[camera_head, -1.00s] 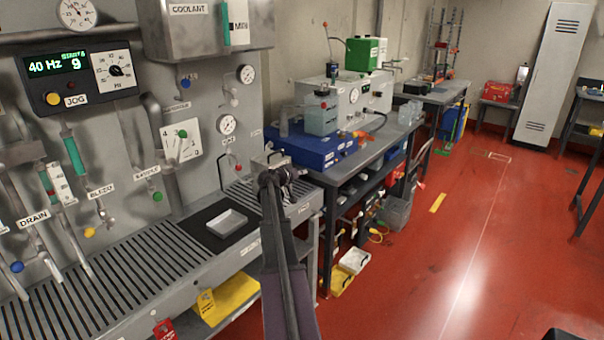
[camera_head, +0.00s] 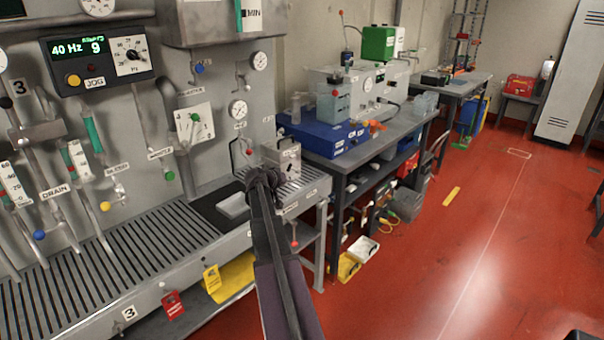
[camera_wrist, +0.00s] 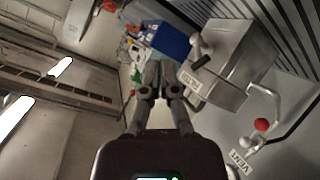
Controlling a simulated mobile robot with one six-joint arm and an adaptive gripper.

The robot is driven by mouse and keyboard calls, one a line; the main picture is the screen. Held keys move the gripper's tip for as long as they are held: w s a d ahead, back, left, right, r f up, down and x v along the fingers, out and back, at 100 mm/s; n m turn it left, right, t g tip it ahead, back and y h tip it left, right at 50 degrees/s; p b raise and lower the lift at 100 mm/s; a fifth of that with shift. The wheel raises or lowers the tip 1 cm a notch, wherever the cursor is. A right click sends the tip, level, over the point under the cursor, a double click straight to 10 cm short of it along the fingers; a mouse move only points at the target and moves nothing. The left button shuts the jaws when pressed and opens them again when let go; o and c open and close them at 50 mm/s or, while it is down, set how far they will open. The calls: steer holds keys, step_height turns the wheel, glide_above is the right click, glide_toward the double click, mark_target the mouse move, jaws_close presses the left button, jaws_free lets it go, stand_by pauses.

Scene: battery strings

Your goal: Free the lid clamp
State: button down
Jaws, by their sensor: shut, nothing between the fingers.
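A small grey metal box (camera_head: 284,160) stands at the right end of the slatted bench, just behind my gripper (camera_head: 262,178). It also shows in the wrist view (camera_wrist: 238,62), upper right, with a labelled side. A bent lever with a dark grip (camera_wrist: 201,62) and a pale rounded end sits at the box's near edge; it looks like the clamp, but its state is unclear. My gripper (camera_wrist: 158,66) is shut and empty, left of the box and lever in the wrist view, with a visible gap. In the head view my arm hides the box's lower front.
A pipe with a red knob (camera_wrist: 262,124) stands near the box, beside a VENT label (camera_wrist: 240,161). A pale tray (camera_head: 234,206) lies on the bench's dark mat. A workbench with a blue case (camera_head: 322,136) stands right. Red floor at right is open.

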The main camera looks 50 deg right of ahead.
steer(key=a+f+n+t+y, duration=0.1)
steer(key=a+f+n+y, duration=0.2)
steer(key=a, duration=1.3)
steer(key=a+f+n+y, duration=0.2)
steer(key=a+f+y, duration=0.15)
steer(key=a, duration=1.35)
steer(key=a+f+n+t+y, duration=0.1)
steer(key=a+f+n+y, duration=0.25)
steer(key=a, duration=1.25)
steer(key=s+a+f+n+g+y+b, duration=0.15)
steer(key=s+a, duration=0.35)
steer(key=a, duration=0.5)
steer(key=s+a+f+n+y+b, duration=0.1)
steer(key=s+a+f+b, duration=0.1)
steer(key=f+b, duration=0.6)
steer(key=shift+s+f, duration=0.45)
steer(key=shift+s, duration=0.25)
steer(key=shift+s+g, duration=0.2)
steer(key=shift+g, duration=0.05)
